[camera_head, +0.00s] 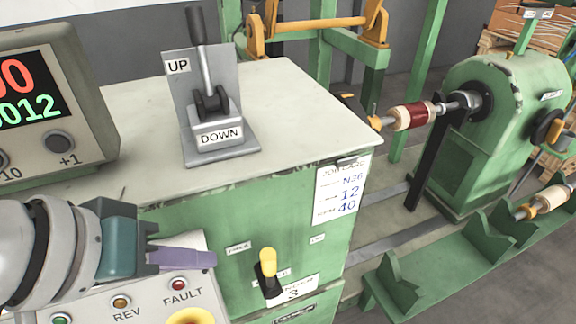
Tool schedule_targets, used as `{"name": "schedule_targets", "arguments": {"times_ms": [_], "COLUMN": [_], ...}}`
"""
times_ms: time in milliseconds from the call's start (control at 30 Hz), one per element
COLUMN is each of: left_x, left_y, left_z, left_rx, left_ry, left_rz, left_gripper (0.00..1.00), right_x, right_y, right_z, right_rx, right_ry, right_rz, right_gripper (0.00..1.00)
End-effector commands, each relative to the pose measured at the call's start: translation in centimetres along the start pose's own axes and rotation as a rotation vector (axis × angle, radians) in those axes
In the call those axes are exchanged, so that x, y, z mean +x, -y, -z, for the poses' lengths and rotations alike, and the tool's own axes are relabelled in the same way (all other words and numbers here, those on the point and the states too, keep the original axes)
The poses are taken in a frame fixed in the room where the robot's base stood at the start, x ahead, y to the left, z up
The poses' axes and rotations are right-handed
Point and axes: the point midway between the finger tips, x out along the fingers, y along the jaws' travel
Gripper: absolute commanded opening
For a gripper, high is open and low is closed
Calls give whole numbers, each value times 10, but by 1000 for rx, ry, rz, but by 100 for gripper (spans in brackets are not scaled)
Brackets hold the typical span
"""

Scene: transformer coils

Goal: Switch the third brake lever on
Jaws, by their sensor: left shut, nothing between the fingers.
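A small lever with a yellow grip (268,262) and a black base stands on the front of the green cabinet. A plate with the number 3 (293,291) is just below it. Small labels sit to its upper left and upper right; the right one (317,239) seems to read ON, the left one is hard to read. The lever points roughly upward, between the two labels. My left gripper (212,259) comes in from the left, its purple-grey fingers shut and empty. Its tips are left of the yellow grip, apart from it in the picture. My right gripper is out of view.
A grey UP/DOWN lever (206,100) stands on the cabinet top. A display box (85,85) is at the left. A control panel (150,305) with FAULT and REV lamps lies below my left gripper. A green winding machine (500,110) and cradle rack (450,270) are at the right.

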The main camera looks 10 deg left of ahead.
Motion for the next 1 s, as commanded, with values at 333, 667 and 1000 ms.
{"name": "schedule_targets", "arguments": {"times_ms": [333, 667, 1000], "left_x": [3, 56, 96], "left_y": [0, 0, 0], "left_z": [0, 0, 0], "left_rx": [0, -1, 2], "left_ry": [0, 1, 1], "left_rz": [0, 1, 1], "left_gripper": [0, 0, 0], "right_x": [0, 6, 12], "right_y": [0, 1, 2], "right_z": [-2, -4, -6], "right_rx": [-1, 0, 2], "right_ry": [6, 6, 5], "right_rz": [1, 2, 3], "right_gripper": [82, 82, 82]}}
